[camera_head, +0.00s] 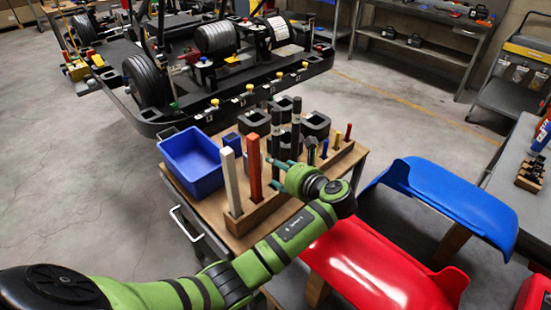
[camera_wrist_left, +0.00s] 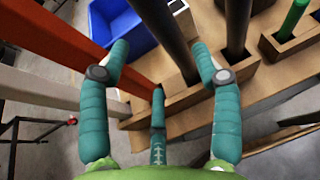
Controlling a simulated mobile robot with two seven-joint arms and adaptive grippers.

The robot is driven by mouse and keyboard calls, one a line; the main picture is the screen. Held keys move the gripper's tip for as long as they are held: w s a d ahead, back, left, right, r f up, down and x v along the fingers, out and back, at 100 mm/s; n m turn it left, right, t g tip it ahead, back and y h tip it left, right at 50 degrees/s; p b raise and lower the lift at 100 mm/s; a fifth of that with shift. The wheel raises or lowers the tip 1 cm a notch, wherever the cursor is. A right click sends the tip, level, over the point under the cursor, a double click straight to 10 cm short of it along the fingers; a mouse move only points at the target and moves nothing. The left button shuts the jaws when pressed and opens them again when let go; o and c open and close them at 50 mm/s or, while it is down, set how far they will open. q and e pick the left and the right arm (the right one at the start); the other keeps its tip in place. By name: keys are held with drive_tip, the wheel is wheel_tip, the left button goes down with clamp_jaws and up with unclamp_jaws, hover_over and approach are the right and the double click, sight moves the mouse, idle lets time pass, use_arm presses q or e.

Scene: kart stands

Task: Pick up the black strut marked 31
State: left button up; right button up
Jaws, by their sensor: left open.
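Two tall black struts stand upright in a wooden rack (camera_head: 262,212); the left one (camera_head: 276,132) is nearer my left gripper, the other (camera_head: 296,128) is just to its right. No number is legible on either. My left gripper (camera_head: 272,172), with teal fingers, is open beside the rack. In the left wrist view, a black strut (camera_wrist_left: 166,32) rises between the spread fingertips (camera_wrist_left: 162,55), with visible gaps on both sides. A second dark strut (camera_wrist_left: 238,25) stands right of the right finger. My right gripper is not in view.
A red strut (camera_head: 253,165) and a white strut (camera_head: 231,180) stand close left of the gripper. A blue bin (camera_head: 193,165) and black blocks (camera_head: 316,124) share the cart top. Blue (camera_head: 450,200) and red (camera_head: 365,265) panels lie to the right.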

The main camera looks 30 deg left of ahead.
use_arm(q)
drive_tip(key=x, duration=0.1)
drive_tip(key=p+x, duration=0.1)
drive_tip(key=x, duration=0.1)
drive_tip(key=w+x, duration=0.1)
drive_tip(key=x, duration=0.1)
drive_tip(key=shift+w+d+f, duration=0.1)
drive_tip(key=shift+d+f, duration=0.05)
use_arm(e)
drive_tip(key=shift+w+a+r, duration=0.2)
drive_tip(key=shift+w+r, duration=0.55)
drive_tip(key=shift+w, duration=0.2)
use_arm(q)
clamp_jaws()
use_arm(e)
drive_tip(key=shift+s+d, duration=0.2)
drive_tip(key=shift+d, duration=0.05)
